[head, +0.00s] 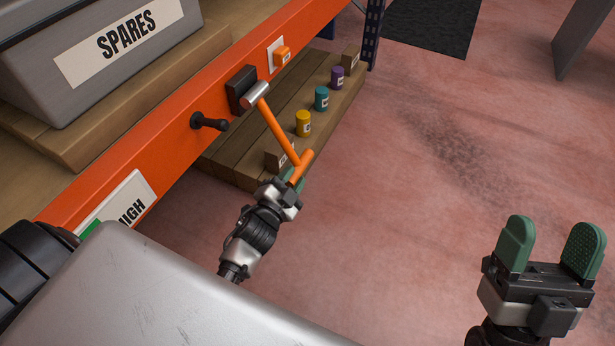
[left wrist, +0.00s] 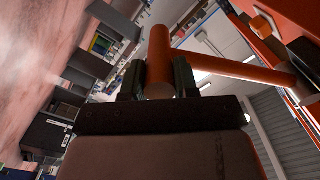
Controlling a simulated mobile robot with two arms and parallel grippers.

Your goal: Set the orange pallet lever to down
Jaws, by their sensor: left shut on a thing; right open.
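The orange pallet lever (head: 278,132) is mounted on a dark block with a metal pivot (head: 256,95) on the orange shelf beam. Its arm slants down and to the right in the head view and ends in an orange cross handle (head: 303,165). My left gripper (head: 292,180) is shut on that handle. In the left wrist view the handle (left wrist: 160,65) sits between the two dark fingers, and the lever arm (left wrist: 235,68) runs off to the right. My right gripper (head: 553,250) is open and empty over the floor at the right.
The orange beam (head: 165,135) carries a black knob (head: 208,122), a small orange switch (head: 282,55) and a label. A grey SPARES box (head: 90,60) stands on the shelf above. Yellow, teal and purple canisters stand on a low wooden pallet (head: 225,160). The floor at right is clear.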

